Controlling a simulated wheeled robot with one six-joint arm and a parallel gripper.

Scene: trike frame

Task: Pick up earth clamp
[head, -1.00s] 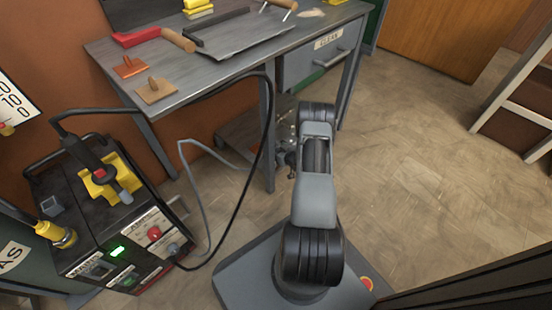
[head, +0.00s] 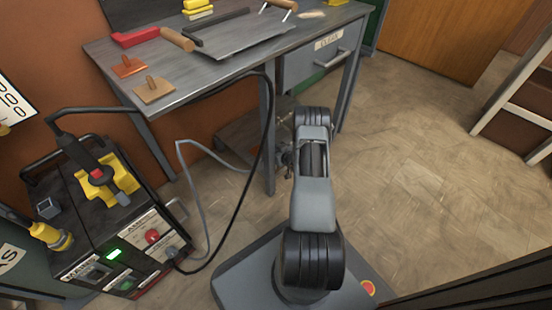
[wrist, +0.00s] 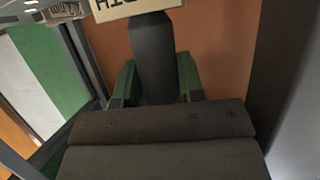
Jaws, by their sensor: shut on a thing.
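In the wrist view, my gripper (wrist: 157,88) has its green-padded fingers on both sides of a dark, tapered handle, which I take to be the earth clamp (wrist: 153,50). A pale tag with partly cut-off black letters (wrist: 130,6) shows at its top edge. In the head view, my gripper (head: 285,158) is small and mostly hidden behind my arm, beside the bench leg. The clamp cannot be made out there. A grey cable (head: 205,150) runs from the welder's side towards the gripper.
A workbench (head: 165,95) with trowels and floats stands at the back, its leg (head: 268,150) close to my gripper. The welder (head: 110,215) stands at left, with a black cable (head: 262,130) looping over to the bench. Open floor (head: 420,160) lies to the right.

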